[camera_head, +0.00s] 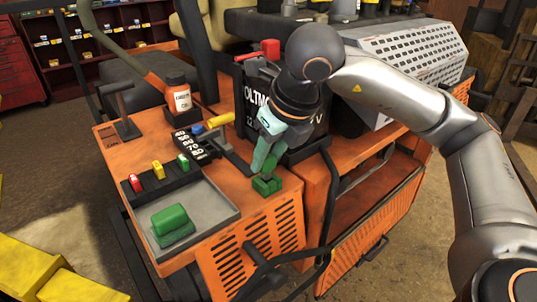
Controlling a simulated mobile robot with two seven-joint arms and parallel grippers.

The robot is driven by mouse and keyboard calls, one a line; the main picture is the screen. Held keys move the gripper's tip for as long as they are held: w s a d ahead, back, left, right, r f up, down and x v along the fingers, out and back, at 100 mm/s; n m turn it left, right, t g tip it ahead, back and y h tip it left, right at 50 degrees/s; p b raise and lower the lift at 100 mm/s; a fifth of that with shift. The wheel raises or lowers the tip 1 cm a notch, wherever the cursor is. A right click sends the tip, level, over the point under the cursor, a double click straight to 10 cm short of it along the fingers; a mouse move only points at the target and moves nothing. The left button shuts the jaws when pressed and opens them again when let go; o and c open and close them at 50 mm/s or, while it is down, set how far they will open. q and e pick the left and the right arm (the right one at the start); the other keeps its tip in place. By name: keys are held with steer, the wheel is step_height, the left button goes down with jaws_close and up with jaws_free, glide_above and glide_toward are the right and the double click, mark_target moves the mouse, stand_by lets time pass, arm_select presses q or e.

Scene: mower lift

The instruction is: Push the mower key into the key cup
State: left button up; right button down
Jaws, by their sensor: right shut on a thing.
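My right gripper (264,158) comes down from the upper right, over the front right corner of the orange mower deck. It is shut on a slim dark green piece, which I take for the mower key (270,168). The key points down at a small green block on the deck, which looks like the key cup (267,186). The key's lower end meets the block in the picture; I cannot tell how deep it sits. The fingers hide the upper part of the key. My left gripper is not in view.
A grey tray (222,207) with a green block (172,221) lies left of the cup. Behind it stand a rack with red, yellow and green pieces (158,170), a number panel (192,143) and a bottle (178,103). A black battery (252,97) stands close behind the gripper.

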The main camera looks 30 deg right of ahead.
steer(key=shift+f+b, duration=0.9)
steer(key=shift+f, duration=0.1)
steer(key=shift+c, duration=1.9)
jaws_free()
steer(key=p+v, duration=0.2)
steer(key=v, duration=1)
steer(key=shift+s+r, duration=0.15)
steer(key=shift+r, duration=0.15)
steer(key=shift+s, duration=0.1)
